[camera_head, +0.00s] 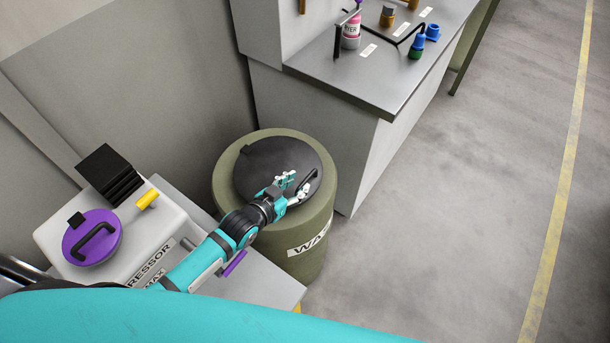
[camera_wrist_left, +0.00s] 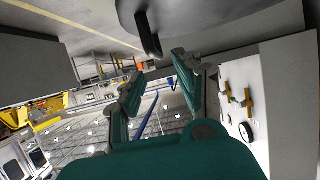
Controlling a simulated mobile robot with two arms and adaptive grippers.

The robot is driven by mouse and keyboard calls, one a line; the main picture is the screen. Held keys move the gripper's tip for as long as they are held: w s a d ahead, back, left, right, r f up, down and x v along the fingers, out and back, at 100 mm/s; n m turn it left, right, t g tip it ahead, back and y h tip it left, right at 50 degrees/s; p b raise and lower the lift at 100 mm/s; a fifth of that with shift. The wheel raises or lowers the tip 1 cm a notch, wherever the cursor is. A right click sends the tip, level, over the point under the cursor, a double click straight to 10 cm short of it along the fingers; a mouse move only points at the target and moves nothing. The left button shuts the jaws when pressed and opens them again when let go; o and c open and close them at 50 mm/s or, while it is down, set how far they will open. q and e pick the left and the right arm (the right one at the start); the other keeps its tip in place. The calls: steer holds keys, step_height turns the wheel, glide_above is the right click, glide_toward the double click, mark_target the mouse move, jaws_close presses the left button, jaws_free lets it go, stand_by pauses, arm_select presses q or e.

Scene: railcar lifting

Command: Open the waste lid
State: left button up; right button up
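The olive-green waste barrel (camera_head: 225,185) stands beside the workbench, with a partly hidden label on its front. Its round dark lid (camera_head: 262,160) lies on top and looks closed. A black bar handle (camera_head: 308,183) sits on the lid's right side. My left gripper (camera_head: 294,186) is over the lid, close to the handle. In the left wrist view the gripper (camera_wrist_left: 162,68) has its fingers apart with nothing between them. The handle (camera_wrist_left: 148,35) and lid (camera_wrist_left: 205,12) show just beyond the fingertips. I cannot tell whether a finger touches the handle. My right gripper is not in view.
A compressor (camera_head: 165,215) with a purple round cap (camera_head: 92,240) and yellow knob (camera_head: 147,199) stands left of the barrel. The grey workbench (camera_head: 385,75) holds a pink-and-white bottle (camera_head: 351,33) and small items. The floor (camera_head: 450,210) to the right is clear.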

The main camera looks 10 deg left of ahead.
mark_target(310, 174)
arm_select(q)
steer(key=x, duration=0.5)
steer(key=shift+r, duration=0.1)
jaws_close()
stand_by(0.3)
